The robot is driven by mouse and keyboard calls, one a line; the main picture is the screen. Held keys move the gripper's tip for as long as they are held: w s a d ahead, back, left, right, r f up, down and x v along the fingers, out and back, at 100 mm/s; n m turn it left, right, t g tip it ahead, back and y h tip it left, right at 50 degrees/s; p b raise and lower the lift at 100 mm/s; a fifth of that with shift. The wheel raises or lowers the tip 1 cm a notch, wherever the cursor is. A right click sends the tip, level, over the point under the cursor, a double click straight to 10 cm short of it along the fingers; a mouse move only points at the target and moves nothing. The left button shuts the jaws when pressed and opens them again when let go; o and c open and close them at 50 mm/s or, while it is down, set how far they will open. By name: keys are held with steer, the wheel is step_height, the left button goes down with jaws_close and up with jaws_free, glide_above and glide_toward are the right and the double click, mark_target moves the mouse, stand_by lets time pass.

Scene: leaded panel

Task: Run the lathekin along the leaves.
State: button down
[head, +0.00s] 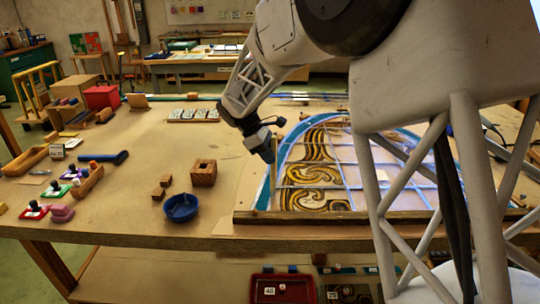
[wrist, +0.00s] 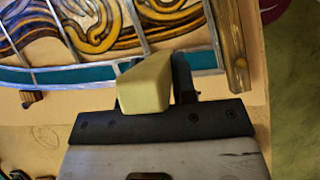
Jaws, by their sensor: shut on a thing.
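My gripper (head: 262,146) is at the left edge of the leaded panel (head: 318,174). In the wrist view my gripper (wrist: 165,92) is shut on a pale yellow, blunt-ended piece, which looks like the lathekin (wrist: 143,86). The panel (wrist: 130,22) has grey lead strips, amber and brown swirls, and a blue-green border. The lathekin's end appears close to that border, but I cannot tell whether it touches the lead. The leaves of the lead are too small to make out.
A wooden batten (head: 330,217) runs along the panel's front edge. A blue bowl (head: 181,207), a wooden block with a hole (head: 204,173) and a dark blue hammer-like tool (head: 105,158) lie to the left.

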steer(key=shift+w+d, duration=0.2)
steer(key=shift+w, duration=0.8)
steer(key=shift+w+f, duration=0.1)
steer(key=shift+w+d, duration=0.2)
steer(key=shift+w, duration=0.75)
steer(key=shift+w, duration=0.15)
steer(key=shift+w+d, duration=0.2)
steer(key=shift+w, duration=0.7)
steer(key=shift+w, duration=0.15)
steer(key=shift+w+d, duration=0.2)
steer(key=shift+w, duration=0.65)
